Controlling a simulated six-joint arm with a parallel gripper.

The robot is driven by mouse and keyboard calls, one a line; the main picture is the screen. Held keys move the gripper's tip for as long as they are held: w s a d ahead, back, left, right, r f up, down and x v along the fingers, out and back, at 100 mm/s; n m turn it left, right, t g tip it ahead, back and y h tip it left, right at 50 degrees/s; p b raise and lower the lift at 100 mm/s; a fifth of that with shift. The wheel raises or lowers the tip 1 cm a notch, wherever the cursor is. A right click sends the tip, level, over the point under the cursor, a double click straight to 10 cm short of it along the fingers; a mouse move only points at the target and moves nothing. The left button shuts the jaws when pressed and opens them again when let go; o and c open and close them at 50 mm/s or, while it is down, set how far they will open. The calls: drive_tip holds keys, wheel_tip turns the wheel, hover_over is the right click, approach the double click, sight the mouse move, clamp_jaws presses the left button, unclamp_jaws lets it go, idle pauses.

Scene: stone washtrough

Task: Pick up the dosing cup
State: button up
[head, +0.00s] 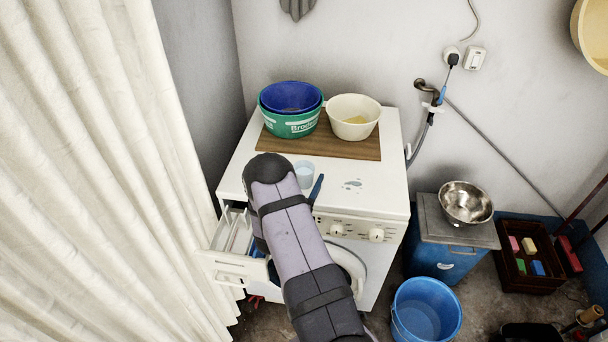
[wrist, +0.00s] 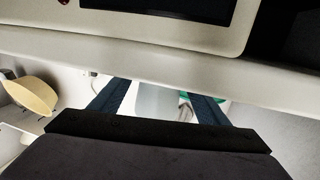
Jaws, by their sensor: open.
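The dosing cup (head: 305,174), small, pale and translucent, stands on the white top of the washing machine (head: 375,185), near its front edge. My arm covers part of the area beside it. My gripper (wrist: 158,92) is open. In the head view one dark blue finger shows just right of the cup; the other is hidden behind my arm. In the wrist view a pale translucent shape, which looks like the cup (wrist: 156,102), shows between the two fingers with a gap on each side. How deep it sits between them I cannot tell.
Behind the cup, a wooden board (head: 350,146) bears a blue bowl in a green tub (head: 290,125) and a cream bowl (head: 353,118). A wet patch (head: 352,184) lies right of the cup. The detergent drawer (head: 232,262) is pulled out at the left front, beside the curtain (head: 90,150).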

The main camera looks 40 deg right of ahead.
drive_tip(key=shift+d, duration=0.2)
drive_tip(key=shift+c, duration=0.6)
drive_tip(key=shift+w, duration=0.1)
drive_tip(key=c, duration=1)
drive_tip(key=shift+r, duration=0.1)
wheel_tip(320, 180, up, 10)
drive_tip(key=b, duration=0.2)
drive_tip(key=shift+a, duration=0.1)
